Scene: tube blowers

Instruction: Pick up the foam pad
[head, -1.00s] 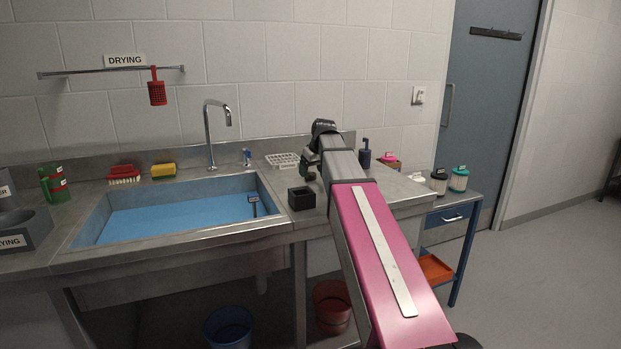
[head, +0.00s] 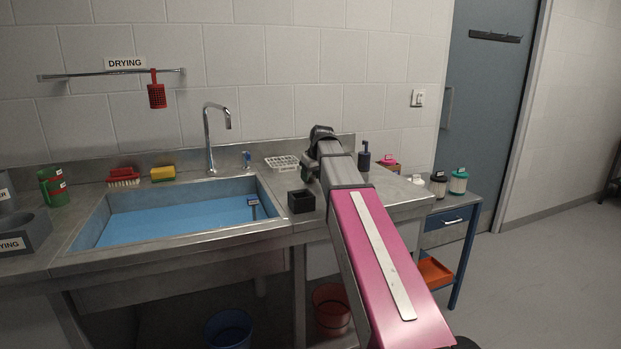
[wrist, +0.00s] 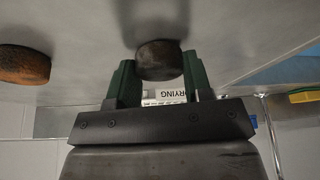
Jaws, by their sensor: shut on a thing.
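My gripper (wrist: 156,72) shows in the wrist view with its two dark green fingers on either side of a dark, short, round piece (wrist: 159,52), which looks like the foam pad. The fingers are shut on it. It is close to the grey steel surface, but I cannot tell whether it still touches it. In the head view my gripper (head: 310,170) is at the counter behind the black square holder, mostly masked by my arm, and the pad cannot be made out there.
A second round brown piece (wrist: 24,64) lies left in the wrist view. In the head view, a black square holder (head: 301,201), white rack (head: 282,163) and dark bottle (head: 364,157) stand around my arm. The blue-floored sink (head: 180,219) is left.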

